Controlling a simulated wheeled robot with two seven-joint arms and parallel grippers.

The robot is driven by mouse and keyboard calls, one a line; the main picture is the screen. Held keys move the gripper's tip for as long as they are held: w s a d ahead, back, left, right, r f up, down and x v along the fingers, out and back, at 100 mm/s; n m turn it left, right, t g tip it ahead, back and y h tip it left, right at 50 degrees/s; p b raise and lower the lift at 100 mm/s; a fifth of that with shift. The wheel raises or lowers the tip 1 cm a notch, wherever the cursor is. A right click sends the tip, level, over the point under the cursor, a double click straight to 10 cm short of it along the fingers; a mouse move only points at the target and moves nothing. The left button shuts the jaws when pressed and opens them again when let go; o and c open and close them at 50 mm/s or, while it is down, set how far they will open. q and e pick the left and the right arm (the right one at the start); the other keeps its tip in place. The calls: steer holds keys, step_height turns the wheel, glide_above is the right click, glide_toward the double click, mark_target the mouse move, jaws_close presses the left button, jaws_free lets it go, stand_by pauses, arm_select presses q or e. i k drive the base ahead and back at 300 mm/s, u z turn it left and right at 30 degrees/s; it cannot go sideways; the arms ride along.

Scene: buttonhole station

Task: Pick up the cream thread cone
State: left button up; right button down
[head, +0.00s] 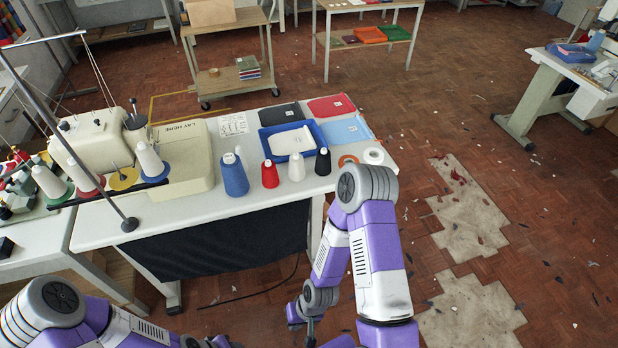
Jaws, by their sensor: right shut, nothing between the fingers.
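The cream thread cone (296,167) stands upright near the front edge of the sewing table, between a small red cone (270,174) and a black cone (322,162). My right gripper (311,333) is low at the bottom of the head view, in front of and below the tabletop, well apart from the cone. It is small and partly hidden by my own arm; it is shut and empty. My left arm comes in at the bottom left, but its gripper is not in view.
A larger blue cone (235,175) stands left of the red one. Behind is a blue tray (292,140); a white roll (373,156) lies at the right. A sewing machine (100,140) and thread stand with whitish cones (151,160) fill the left. Table front edge lies between gripper and cones.

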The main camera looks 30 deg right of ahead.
mark_target(296, 167)
steer(key=z, duration=0.8)
steer(key=i, duration=0.55)
steer(key=u, duration=0.05)
